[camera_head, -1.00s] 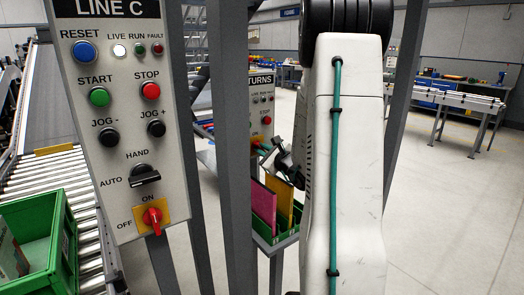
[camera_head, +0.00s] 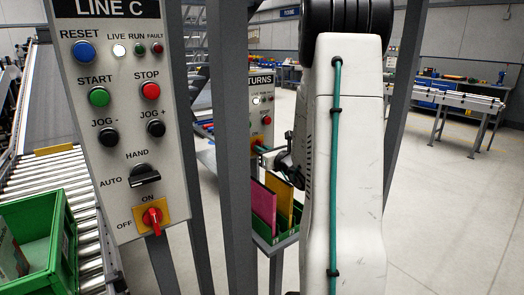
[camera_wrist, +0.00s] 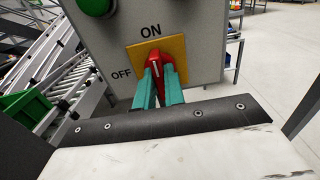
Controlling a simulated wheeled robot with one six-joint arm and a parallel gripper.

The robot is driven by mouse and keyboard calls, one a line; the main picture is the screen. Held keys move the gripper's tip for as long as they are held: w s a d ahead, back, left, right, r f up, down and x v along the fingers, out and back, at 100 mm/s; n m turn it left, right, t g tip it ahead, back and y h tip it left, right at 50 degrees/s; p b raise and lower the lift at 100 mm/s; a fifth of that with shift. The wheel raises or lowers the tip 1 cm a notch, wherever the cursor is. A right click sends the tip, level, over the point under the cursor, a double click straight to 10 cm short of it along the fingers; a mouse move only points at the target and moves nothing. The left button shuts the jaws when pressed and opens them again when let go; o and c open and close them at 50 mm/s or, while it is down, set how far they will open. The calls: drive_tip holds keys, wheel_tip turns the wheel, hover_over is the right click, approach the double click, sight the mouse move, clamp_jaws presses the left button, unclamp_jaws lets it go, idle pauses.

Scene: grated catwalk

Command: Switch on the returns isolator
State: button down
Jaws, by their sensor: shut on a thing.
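The returns panel (camera_head: 262,88) is a grey box behind a post in the head view, its lower part largely hidden by my arm and gripper. In the wrist view its isolator is a red handle (camera_wrist: 158,62) on a yellow plate (camera_wrist: 176,47), with ON above and OFF at left. The handle stands nearly upright, its upper end toward ON. My gripper (camera_wrist: 158,78) is shut on the handle, one teal finger on each side. The fingers hide the handle's lower part.
The Line C panel (camera_head: 120,110) stands near at left with its own red isolator (camera_head: 153,217). Grey posts (camera_head: 235,150) stand between the panels. A green holder (camera_head: 284,236) with pink and yellow boards is below my gripper. A green crate (camera_head: 35,240) sits at left.

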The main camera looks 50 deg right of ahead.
drive_tip(key=shift+f, duration=0.15)
drive_tip(key=c, duration=1.5)
unclamp_jaws()
drive_tip(key=v, duration=0.8)
drive_tip(key=shift+d, duration=0.1)
